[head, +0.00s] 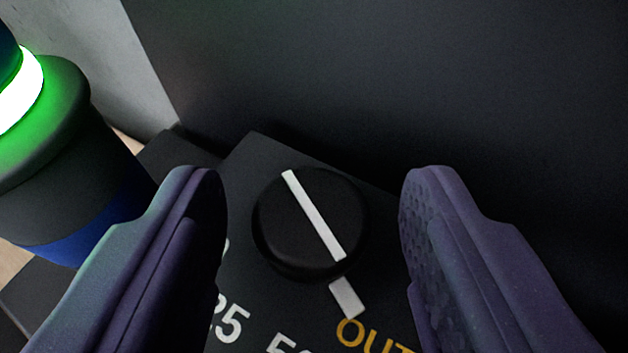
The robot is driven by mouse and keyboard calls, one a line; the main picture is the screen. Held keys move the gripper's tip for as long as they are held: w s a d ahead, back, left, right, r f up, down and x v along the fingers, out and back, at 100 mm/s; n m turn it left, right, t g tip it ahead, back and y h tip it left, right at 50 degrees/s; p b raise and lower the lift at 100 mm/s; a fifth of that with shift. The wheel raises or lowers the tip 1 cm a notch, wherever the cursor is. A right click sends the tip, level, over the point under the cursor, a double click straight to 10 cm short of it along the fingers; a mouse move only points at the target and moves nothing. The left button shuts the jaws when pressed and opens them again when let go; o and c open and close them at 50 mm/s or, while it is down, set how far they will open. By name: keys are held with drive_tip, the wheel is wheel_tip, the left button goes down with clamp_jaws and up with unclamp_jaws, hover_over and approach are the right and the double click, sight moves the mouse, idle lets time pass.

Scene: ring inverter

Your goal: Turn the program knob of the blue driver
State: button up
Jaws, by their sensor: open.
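The program knob (299,235) is a round black dial with a white line across its top. The line runs from upper left to lower right and lines up closely with a white mark (347,299) on the panel. My gripper (310,215) is open. One finger is left of the knob and the other is right of it, both apart from it in the picture. A dark cylinder with a blue band (75,235) and a glowing green ring stands at the left; I cannot tell whether it is part of the blue driver.
The black panel (240,270) carries white numbers, including "25", and yellow lettering reading "OUT", partly cut off. A large dark wall (400,80) rises close behind the knob. A grey surface (80,60) shows at the upper left.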

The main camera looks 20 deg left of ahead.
drive_tip(key=shift+c, duration=0.2)
drive_tip(key=c, duration=0.9)
